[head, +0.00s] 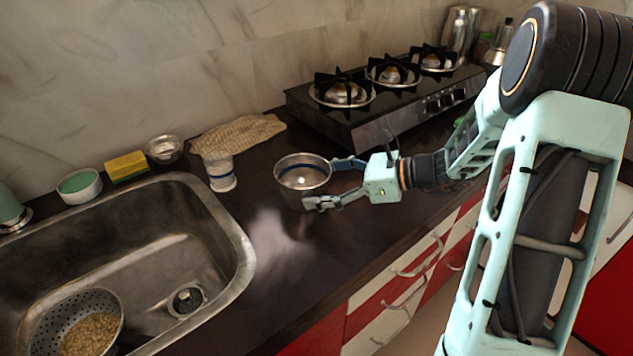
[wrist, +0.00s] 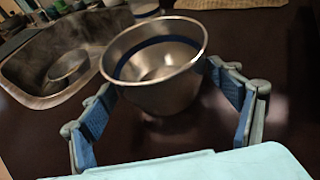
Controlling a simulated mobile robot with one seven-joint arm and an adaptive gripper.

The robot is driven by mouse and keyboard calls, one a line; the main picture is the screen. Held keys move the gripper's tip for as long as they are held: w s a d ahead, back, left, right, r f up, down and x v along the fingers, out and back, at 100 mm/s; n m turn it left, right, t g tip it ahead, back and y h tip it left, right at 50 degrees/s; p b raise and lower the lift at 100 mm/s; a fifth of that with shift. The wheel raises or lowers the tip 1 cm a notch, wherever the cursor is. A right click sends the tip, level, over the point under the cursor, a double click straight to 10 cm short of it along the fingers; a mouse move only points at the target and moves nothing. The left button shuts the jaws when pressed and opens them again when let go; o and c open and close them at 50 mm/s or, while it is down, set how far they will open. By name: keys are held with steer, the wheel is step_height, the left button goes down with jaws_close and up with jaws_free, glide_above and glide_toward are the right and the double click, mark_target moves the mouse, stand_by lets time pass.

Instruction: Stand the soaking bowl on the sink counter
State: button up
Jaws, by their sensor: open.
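The soaking bowl, a steel bowl with a blue band (head: 301,172), stands upright on the dark counter (head: 330,255), to the right of the sink (head: 240,250). In the wrist view the bowl (wrist: 155,95) sits between the two blue-padded fingers. The fingers look close to the wall, but I cannot tell whether they touch it. The bowl looks empty inside.
A white cup with a blue band (head: 221,174) and a folded cloth (head: 238,134) are behind the bowl. A gas hob (head: 390,108) is at the back right. A colander of grain (head: 85,325) lies in the sink. Counter in front of the bowl is clear.

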steer(key=shift+p+v, duration=1)
steer(key=shift+v, duration=1.2)
steer(key=shift+d, duration=0.1)
